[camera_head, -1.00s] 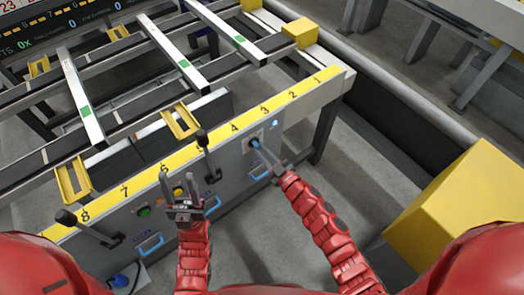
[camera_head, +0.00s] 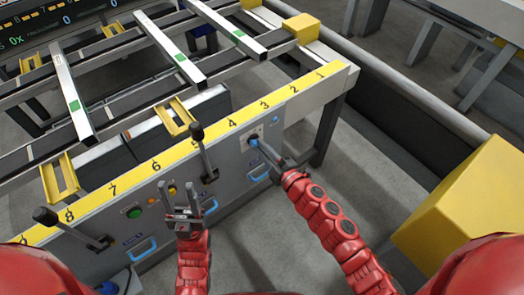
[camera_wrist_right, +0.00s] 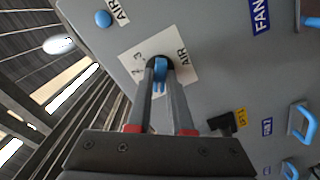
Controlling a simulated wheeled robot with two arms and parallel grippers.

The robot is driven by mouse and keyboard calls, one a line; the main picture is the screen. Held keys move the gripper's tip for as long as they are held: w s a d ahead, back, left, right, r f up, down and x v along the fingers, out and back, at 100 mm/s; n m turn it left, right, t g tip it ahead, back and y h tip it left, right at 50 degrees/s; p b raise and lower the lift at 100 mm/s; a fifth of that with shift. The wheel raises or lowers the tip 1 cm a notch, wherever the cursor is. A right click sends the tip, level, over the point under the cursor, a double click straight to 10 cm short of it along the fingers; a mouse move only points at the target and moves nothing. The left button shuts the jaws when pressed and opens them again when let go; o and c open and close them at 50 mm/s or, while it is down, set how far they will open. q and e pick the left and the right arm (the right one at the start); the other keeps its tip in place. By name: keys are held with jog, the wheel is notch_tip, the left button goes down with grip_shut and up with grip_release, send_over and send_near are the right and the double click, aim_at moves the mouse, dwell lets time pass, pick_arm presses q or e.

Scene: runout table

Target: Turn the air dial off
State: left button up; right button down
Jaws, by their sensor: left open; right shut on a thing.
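The air dial (camera_wrist_right: 160,68) is a blue knob on a white plate marked AIR on the grey panel in the right wrist view. In the head view its plate (camera_head: 249,133) is on the panel below the number 3 of the yellow strip. My right gripper (camera_wrist_right: 161,75) is shut on the dial, with one finger on each side of it; in the head view the gripper (camera_head: 258,143) hides most of the dial. My left gripper (camera_head: 181,203) is open and empty, in front of the panel near the green button (camera_head: 134,212).
Two black-knobbed levers, one in the middle (camera_head: 197,134) and one at the left (camera_head: 46,216), stick out from the panel. Blue handles (camera_head: 142,249) sit lower on it. A yellow block (camera_head: 470,205) stands at the right. Grey floor is clear between block and table.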

jog(key=shift+n, duration=0.3)
jog(key=c, duration=0.8)
grip_release()
jog(key=v, duration=1.7)
jog(key=shift+s+d, duration=0.1)
jog(key=shift+s, duration=0.1)
